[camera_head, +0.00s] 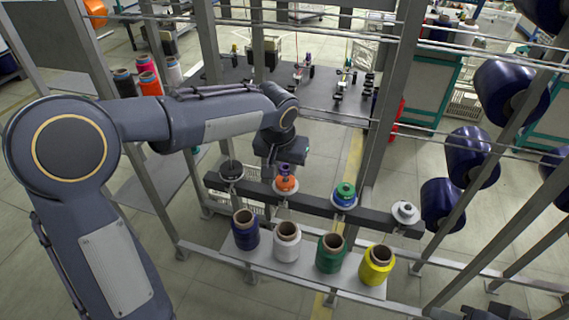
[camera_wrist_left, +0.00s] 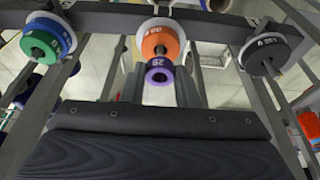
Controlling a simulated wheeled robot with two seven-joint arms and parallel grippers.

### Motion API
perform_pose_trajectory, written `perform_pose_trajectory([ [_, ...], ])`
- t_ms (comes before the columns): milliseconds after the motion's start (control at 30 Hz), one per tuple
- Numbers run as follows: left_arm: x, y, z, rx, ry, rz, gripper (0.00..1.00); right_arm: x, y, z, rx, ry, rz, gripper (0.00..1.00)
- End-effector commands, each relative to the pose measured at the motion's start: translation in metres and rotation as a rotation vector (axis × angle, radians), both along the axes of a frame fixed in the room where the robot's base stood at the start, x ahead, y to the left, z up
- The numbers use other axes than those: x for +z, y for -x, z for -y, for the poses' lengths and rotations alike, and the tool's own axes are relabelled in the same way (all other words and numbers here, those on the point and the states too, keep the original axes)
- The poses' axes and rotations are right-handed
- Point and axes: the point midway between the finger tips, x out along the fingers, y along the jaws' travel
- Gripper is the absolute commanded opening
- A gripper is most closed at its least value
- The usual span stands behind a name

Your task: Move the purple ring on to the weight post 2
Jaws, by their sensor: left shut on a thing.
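In the left wrist view the purple ring (camera_wrist_left: 160,71) is in front of the orange ring (camera_wrist_left: 160,40), which rests on a white disc. My left gripper (camera_head: 277,164) is shut on the purple ring, its fingers largely hidden by the wrist. I cannot tell whether the post tip is inside the purple ring. My right gripper may be the dark shape at the bottom right edge; its fingers are not clear.
The beam (camera_head: 318,203) also bears a black weight (camera_head: 231,170), a post with green and blue rings (camera_head: 345,194) and a pale weight (camera_head: 405,211). Below stand purple, white, green and yellow thread cones (camera_head: 376,265). Frame uprights and rails surround this area.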

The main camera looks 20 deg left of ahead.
Motion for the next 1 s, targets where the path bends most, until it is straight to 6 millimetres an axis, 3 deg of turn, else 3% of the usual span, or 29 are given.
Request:
perform_pose_trajectory([
  [433, -0.025, 0.0, 0.0, -0.001, 0.0, 0.0, 0.0, -0.021, 0.0, 0.0, 0.0, 0.0, 0.0, 0.36],
  [933, -0.025, 0.0, 0.0, 0.0, 0.0, 0.0, 0.0, -0.021, 0.0, 0.0, 0.0, 0.0, 0.0, 0.36],
  [967, -0.025, 0.0, 0.0, 0.0, 0.0, 0.0, 0.29, -0.021, 0.0, 0.0, 0.0, 0.0, 0.0, 0.36],
  [1000, -0.025, 0.0, 0.0, 0.0, 0.0, 0.0, 0.34, -0.021, 0.0, 0.0, 0.0, 0.0, 0.0, 0.36],
])
